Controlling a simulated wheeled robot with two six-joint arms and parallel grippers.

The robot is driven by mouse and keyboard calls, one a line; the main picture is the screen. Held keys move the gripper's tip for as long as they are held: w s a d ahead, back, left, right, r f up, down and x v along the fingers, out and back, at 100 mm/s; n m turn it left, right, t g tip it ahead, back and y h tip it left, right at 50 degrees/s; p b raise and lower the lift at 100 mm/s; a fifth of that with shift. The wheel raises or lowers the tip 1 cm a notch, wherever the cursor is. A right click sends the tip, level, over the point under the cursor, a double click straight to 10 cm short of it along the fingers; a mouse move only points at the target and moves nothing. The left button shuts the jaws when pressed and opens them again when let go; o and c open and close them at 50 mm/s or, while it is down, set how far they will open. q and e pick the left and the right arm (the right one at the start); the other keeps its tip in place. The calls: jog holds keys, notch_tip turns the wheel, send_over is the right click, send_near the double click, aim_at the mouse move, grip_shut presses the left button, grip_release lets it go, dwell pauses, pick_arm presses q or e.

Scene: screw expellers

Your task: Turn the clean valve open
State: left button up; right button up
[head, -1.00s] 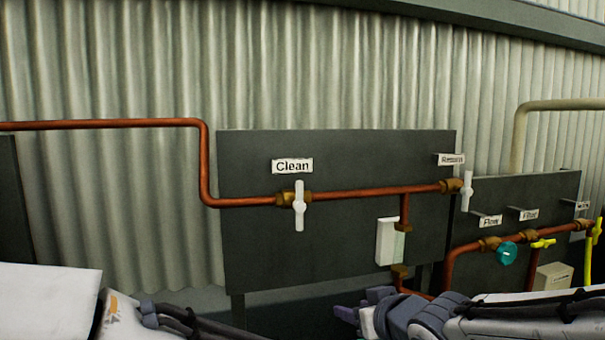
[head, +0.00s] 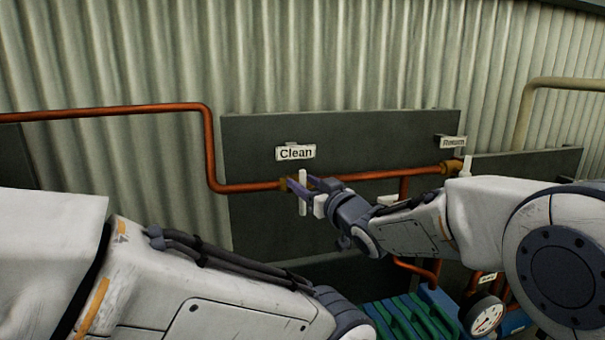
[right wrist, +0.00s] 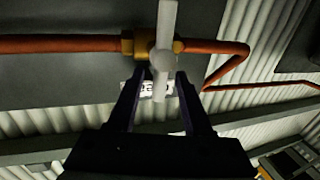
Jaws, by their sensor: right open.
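The clean valve has a white lever handle (head: 302,191) standing upright across the copper pipe, below the "Clean" label (head: 295,152). In the right wrist view the handle (right wrist: 166,25) crosses the pipe at the brass fitting (right wrist: 128,44). My right gripper (head: 299,184) is at the valve with its fingers open. In the right wrist view the fingers (right wrist: 161,76) lie on either side of one end of the handle, with gaps visible; contact is not clear. My left arm crosses the lower left of the head view; its gripper is out of frame.
The dark panel (head: 370,138) carries the copper pipe (head: 140,109). A "Return" label (head: 453,142) and another white handle (head: 466,165) are at its right. A pressure gauge (head: 487,318) and a green ribbed part (head: 410,318) are below. Corrugated wall stands behind.

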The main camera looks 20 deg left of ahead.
jog(key=shift+w+a, duration=0.4)
grip_shut()
